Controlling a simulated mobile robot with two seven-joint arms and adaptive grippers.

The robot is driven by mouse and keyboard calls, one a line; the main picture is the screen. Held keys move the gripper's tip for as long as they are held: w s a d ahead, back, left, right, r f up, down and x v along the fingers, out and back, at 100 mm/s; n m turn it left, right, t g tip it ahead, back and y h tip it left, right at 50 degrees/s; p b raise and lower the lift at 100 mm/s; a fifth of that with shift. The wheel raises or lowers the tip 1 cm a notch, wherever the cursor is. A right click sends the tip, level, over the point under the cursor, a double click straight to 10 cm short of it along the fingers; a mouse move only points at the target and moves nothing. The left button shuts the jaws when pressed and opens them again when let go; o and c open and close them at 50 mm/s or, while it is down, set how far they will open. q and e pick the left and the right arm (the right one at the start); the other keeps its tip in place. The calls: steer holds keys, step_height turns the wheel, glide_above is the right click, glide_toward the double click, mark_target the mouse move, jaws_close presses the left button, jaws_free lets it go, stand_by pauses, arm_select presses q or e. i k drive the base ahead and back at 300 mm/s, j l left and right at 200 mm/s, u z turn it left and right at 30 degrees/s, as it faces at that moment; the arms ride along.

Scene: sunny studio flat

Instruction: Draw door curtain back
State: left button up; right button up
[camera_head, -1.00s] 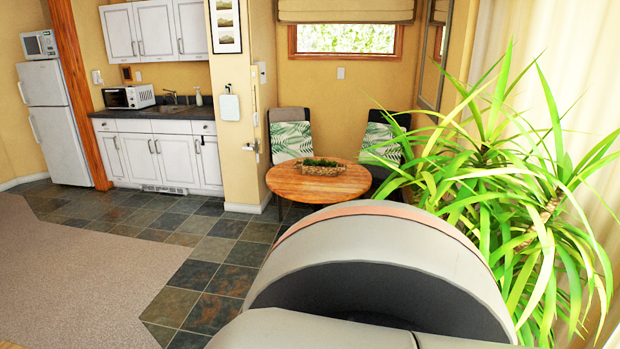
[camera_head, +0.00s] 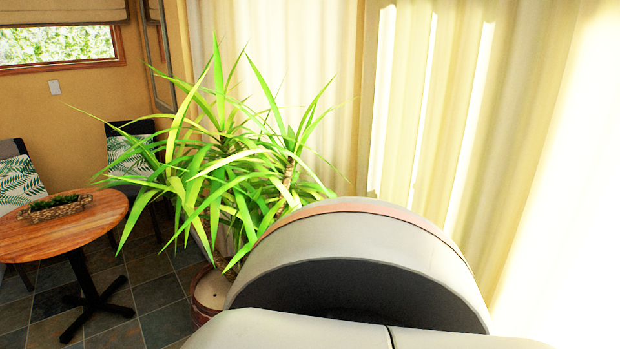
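Pale cream curtains (camera_head: 446,110) hang in long folds across the right half of the head view, brightly lit from behind. More cream curtain (camera_head: 315,70) hangs behind the plant, left of a vertical edge near the middle of the view. Which part is the door curtain I cannot tell for sure. The door itself is hidden. Neither of my grippers shows in the view.
A tall spiky green plant in a reddish pot (camera_head: 205,308) stands in front of the left curtain. A round wooden table (camera_head: 85,228) with a planter (camera_head: 55,207) and chairs (camera_head: 130,128) stand at left.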

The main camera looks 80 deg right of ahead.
mark_target(559, 284)
steer(key=z, duration=4.3)
